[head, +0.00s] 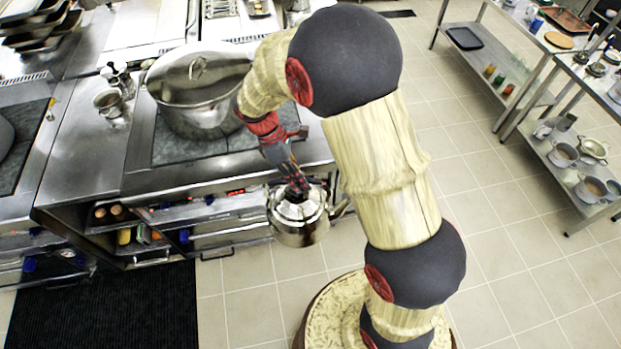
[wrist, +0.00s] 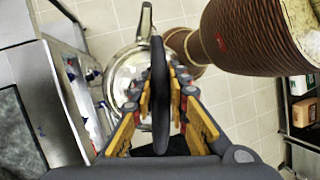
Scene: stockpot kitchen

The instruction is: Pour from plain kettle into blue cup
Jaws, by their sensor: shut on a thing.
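The plain kettle (head: 298,222) is a shiny steel kettle with a dark handle, in front of the stove's edge and above the floor in the head view. My gripper (head: 297,188) is shut on its handle from above. In the wrist view the black handle stands between the fingers (wrist: 161,100), with the kettle body (wrist: 126,72) below and its spout pointing to the top. The kettle looks roughly upright. I cannot make out a blue cup for certain in either view.
A large lidded stockpot (head: 198,92) stands on the stove, with a small metal pot (head: 109,102) to its left. Open shelves (head: 215,212) under the counter hold bottles and jars. Steel racks (head: 500,62) stand at the right. The tiled floor between is clear.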

